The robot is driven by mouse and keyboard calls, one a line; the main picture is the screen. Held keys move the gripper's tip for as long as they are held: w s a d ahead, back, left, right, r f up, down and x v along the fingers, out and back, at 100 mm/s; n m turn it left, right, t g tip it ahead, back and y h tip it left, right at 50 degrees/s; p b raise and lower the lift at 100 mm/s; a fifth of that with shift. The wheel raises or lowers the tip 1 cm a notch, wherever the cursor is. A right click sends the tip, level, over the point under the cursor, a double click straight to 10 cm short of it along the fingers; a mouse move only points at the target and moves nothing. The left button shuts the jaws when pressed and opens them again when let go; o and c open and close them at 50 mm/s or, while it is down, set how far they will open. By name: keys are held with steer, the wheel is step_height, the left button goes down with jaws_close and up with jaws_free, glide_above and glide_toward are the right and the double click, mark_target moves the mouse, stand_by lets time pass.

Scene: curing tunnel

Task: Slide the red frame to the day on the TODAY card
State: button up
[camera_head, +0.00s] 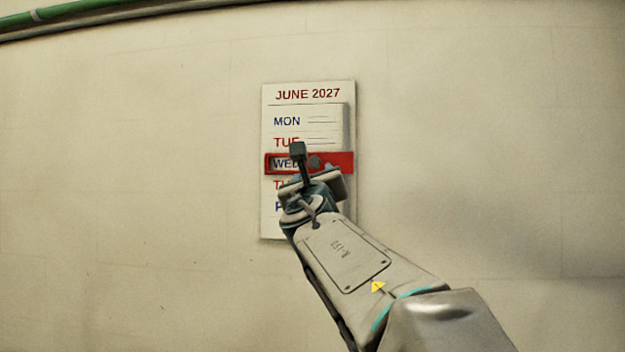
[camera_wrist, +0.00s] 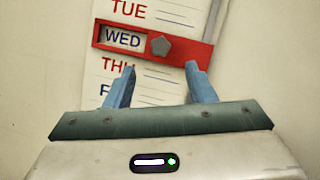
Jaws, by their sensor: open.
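A white wall calendar (camera_head: 309,90) headed JUNE 2027 lists MON, TUE, WED and lower rows. The red frame (camera_head: 340,162) sits around WED, and a dark grey knob sits on it just right of the word. In the wrist view the red frame (camera_wrist: 193,53) and its knob (camera_wrist: 159,46) show clearly. My gripper (camera_head: 305,155) is in front of the calendar and partly hides the frame and lower rows. In the wrist view its two blue fingers (camera_wrist: 162,78) are apart, empty, with their tips just below the knob. No TODAY card shows in either view.
The calendar hangs on a plain beige wall (camera_head: 150,170), bare on both sides. A green pipe (camera_head: 85,12) runs along the top left. My arm comes in from the lower right and covers the calendar's lower right part.

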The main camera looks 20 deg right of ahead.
steer(key=shift+b+v, duration=0.5)
steer(key=shift+v, duration=1.75)
steer(key=shift+f, duration=0.1)
steer(key=s+d+f+m+g, duration=0.1)
steer(key=s+f+m+g, duration=0.15)
steer(key=f+m, duration=0.55)
steer(key=s+d+f+m+g, duration=0.2)
steer(key=f+m+g, duration=0.25)
steer(key=f, duration=0.55)
steer(key=s+d+f+m+g, duration=0.1)
steer(key=s+f+m+g, duration=0.2)
steer(key=f+m, duration=0.55)
steer(key=s+a+f+m+g+y, duration=0.3)
steer(key=s+a+f+m, duration=0.2)
steer(key=f, duration=0.7)
steer(key=s+a+f+m+g+y, duration=0.4)
steer(key=s+f+m, duration=0.5)
steer(key=s+f, duration=0.3)
steer(key=shift+a+f+m+g+y, duration=0.2)
steer(key=shift+a+m+g+y, duration=0.15)
steer(key=shift+a, duration=0.45)
